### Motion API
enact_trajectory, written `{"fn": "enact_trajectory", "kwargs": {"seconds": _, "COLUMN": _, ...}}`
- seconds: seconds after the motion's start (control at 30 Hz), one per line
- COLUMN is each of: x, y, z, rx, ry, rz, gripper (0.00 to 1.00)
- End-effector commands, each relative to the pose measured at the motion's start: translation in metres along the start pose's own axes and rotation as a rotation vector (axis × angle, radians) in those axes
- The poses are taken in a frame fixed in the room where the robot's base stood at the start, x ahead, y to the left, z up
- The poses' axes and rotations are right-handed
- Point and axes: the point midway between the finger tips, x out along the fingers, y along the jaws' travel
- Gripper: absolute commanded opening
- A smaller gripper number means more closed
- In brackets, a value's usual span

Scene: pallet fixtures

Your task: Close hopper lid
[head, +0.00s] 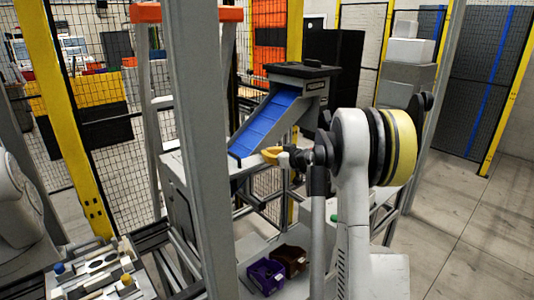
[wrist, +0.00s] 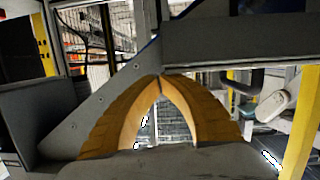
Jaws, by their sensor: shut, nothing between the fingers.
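The hopper is a grey housing (head: 312,87) with a blue ribbed chute (head: 268,121) sloping down to the left in the head view. A dark flat top (head: 300,69) lies about level on the housing; I cannot tell whether this is the lid or an open rim. My gripper (head: 268,154) has yellow-orange fingers and is beside the lower part of the chute, below the housing. In the wrist view my gripper (wrist: 162,76) shows its fingertips meeting with nothing between them. A grey sloping panel (wrist: 88,112), likely the hopper's side, is behind the fingers.
A grey upright post (head: 205,150) stands in front, left of the chute. A purple bin (head: 265,276) and a brown bin (head: 291,260) sit on a low shelf. Yellow-framed mesh fencing (head: 85,120) surrounds the area. Open floor (head: 480,235) lies at right.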

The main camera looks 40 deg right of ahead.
Motion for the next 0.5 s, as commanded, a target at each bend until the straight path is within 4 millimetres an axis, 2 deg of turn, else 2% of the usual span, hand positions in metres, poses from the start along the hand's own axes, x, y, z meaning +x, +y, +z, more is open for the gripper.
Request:
{"fn": "enact_trajectory", "kwargs": {"seconds": 0.33, "x": 0.000, "y": 0.000, "z": 0.001, "rx": -0.004, "ry": -0.003, "rz": -0.001, "gripper": 0.00}}
{"fn": "enact_trajectory", "kwargs": {"seconds": 0.5, "x": -0.003, "y": -0.001, "z": -0.017, "rx": -0.004, "ry": -0.002, "rz": -0.003, "gripper": 0.00}}
